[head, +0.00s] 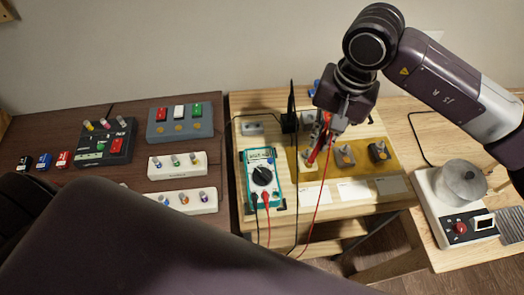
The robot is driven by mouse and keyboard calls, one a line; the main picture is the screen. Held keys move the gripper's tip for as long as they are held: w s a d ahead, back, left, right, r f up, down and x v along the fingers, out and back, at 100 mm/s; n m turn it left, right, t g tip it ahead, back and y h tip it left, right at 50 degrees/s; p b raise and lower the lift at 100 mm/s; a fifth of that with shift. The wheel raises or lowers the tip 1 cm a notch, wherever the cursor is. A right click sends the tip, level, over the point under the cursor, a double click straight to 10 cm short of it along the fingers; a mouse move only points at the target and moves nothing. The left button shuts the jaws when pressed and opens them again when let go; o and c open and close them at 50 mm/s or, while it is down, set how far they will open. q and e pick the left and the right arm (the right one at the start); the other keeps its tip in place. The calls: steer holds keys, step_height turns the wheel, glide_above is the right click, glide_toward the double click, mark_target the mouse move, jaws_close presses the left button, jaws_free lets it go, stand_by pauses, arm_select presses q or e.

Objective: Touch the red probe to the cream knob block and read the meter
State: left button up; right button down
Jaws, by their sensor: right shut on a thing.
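My right gripper (328,132) comes in from the upper right and is shut on the red probe (316,151). The probe points down and left at the cream knob block (309,161), which is the leftmost of three knob blocks and partly hidden by the gripper and probe. I cannot tell whether the tip touches it. The teal meter (274,190) lies to the left, with a black dial and red and black leads plugged in at its lower end. Its display (261,154) shows dark characters too small to read. My left gripper is out of view.
A grey knob block (345,156) and a dark knob block (379,152) stand right of the cream one. A black upright stand (290,122) is behind the meter. Several pedals and switch boxes cover the dark table at left. A pot device (448,216) stands at right.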

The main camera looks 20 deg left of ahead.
stand_by(0.6)
steer(key=shift+r+p, duration=0.65)
steer(key=shift+r, duration=2.35)
